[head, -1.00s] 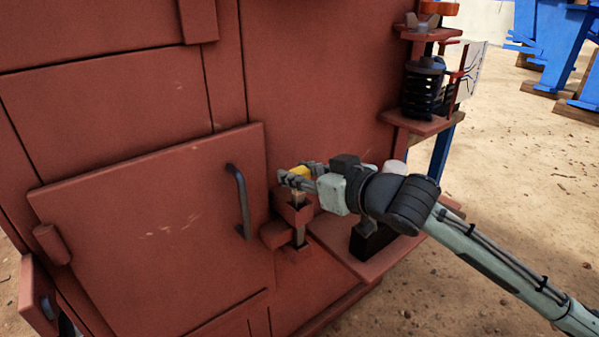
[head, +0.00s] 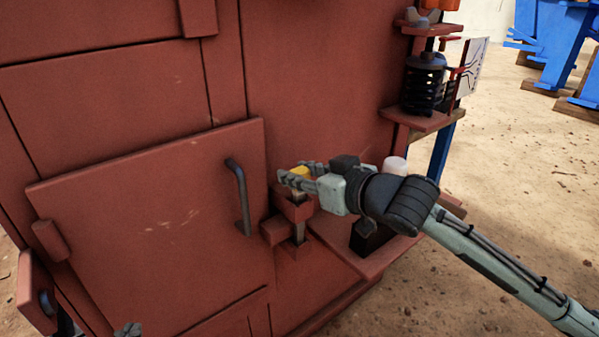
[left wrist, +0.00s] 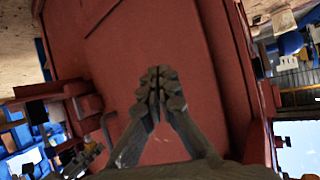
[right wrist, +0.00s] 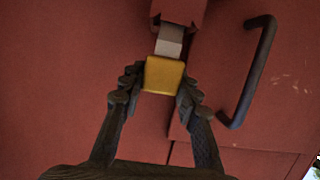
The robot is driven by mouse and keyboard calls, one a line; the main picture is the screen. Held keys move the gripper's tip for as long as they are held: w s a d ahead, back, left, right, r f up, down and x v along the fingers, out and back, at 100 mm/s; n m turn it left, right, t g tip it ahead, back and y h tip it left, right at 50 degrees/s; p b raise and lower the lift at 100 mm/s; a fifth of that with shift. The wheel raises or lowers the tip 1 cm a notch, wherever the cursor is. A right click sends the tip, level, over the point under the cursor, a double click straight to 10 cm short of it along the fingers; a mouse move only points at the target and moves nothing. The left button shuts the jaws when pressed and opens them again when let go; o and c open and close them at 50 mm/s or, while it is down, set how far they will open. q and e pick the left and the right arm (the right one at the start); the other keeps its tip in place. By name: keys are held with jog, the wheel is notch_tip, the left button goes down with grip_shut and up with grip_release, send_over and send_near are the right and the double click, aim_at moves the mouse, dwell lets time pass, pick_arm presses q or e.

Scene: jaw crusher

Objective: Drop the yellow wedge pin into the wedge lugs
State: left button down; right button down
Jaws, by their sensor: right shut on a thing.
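The wedge pin has a yellow head (head: 300,172) and a grey shank (right wrist: 169,42). My right gripper (head: 296,179) is shut on the yellow head, also seen in the right wrist view (right wrist: 163,88). The red wedge lugs (head: 293,207) stand beside the door, directly below the gripper. The shank runs into the upper lug, and a grey length shows below it (head: 298,232). I cannot tell how deep the pin sits. My left gripper (left wrist: 158,82) is shut and empty, in front of red panelling; only a small tip of it (head: 128,330) shows in the head view.
A red door (head: 150,220) with a dark handle (head: 239,198) is left of the lugs. A red ledge (head: 365,262) with a dark block and a white-topped item (head: 395,166) lies behind the right arm. A black spring (head: 424,85) stands further right. Open sandy ground lies right.

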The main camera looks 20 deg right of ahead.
pick_arm(q)
jog(key=shift+w+d+r+t+h+b, duration=0.3)
jog(key=shift+d+r+t, duration=0.3)
jog(key=shift+r, duration=0.3)
jog(key=shift+w+d+r+t+h+b, duration=0.15)
jog(key=shift+w+d+r+t, duration=0.25)
jog(key=shift+d+r, duration=0.4)
pick_arm(e)
jog(key=shift+f, duration=0.75)
pick_arm(q)
jog(key=shift+a+r+h, duration=0.1)
jog(key=shift+h, duration=0.15)
pick_arm(e)
jog(key=c, duration=1.1)
grip_release()
jog(key=shift+o, duration=0.4)
jog(key=shift+f, duration=0.1)
notch_tip(320, 180, up, 10)
jog(key=shift+r, duration=0.1)
